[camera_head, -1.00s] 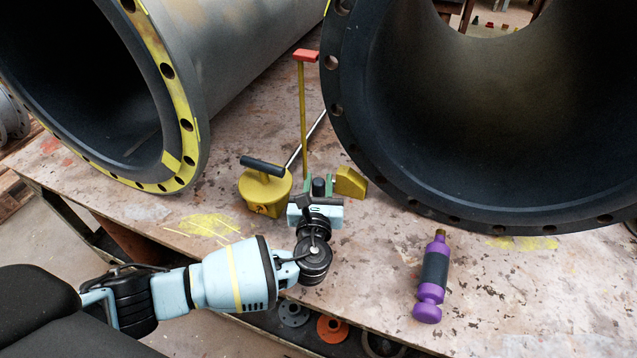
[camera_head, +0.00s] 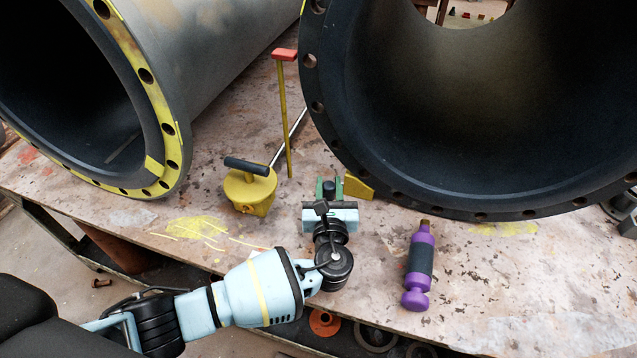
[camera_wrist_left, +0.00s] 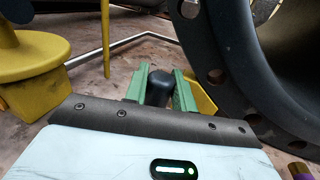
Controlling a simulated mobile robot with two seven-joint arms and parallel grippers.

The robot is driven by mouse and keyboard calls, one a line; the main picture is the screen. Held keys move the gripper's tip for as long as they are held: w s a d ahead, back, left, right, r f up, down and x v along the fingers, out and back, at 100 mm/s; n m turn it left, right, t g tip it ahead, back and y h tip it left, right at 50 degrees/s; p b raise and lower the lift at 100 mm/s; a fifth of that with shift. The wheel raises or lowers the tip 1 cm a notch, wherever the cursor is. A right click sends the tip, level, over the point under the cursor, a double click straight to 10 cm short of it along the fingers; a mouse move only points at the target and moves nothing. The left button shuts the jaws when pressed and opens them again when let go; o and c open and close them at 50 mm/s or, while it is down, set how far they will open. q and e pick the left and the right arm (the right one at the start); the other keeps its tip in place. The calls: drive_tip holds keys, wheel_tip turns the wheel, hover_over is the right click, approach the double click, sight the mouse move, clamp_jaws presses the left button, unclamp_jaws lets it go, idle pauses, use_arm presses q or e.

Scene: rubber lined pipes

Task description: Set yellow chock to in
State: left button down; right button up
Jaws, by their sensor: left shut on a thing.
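The yellow chock (camera_head: 358,187) is a small wedge on the table beside the lower left rim of the dark right-hand pipe (camera_head: 470,206). In the head view it looks against or very near the flange; contact cannot be told. My left gripper (camera_head: 328,188) has green fingers shut around a black rounded knob, which appears to belong to the chock. The left wrist view shows the knob (camera_wrist_left: 161,83) between the fingers, with the chock's yellow face (camera_wrist_left: 202,99) just to their right. The gripper body hides part of the chock. My right gripper is not in view.
A yellow pot-like tool (camera_head: 248,190) with a black handle stands left of my gripper. A thin yellow post (camera_head: 284,120) with a red top rises behind. Another large pipe (camera_head: 160,110) lies at left.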

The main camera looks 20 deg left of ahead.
use_arm(q)
drive_tip(key=shift+d, duration=0.25)
drive_tip(key=c, duration=1.2)
unclamp_jaws()
drive_tip(key=shift+d, duration=0.15)
drive_tip(key=shift+o, duration=0.2)
drive_tip(key=shift+s, duration=0.15)
drive_tip(key=p+v, duration=0.1)
drive_tip(key=v, duration=0.6)
drive_tip(key=shift+s+r, duration=0.1)
drive_tip(key=shift+s, duration=0.2)
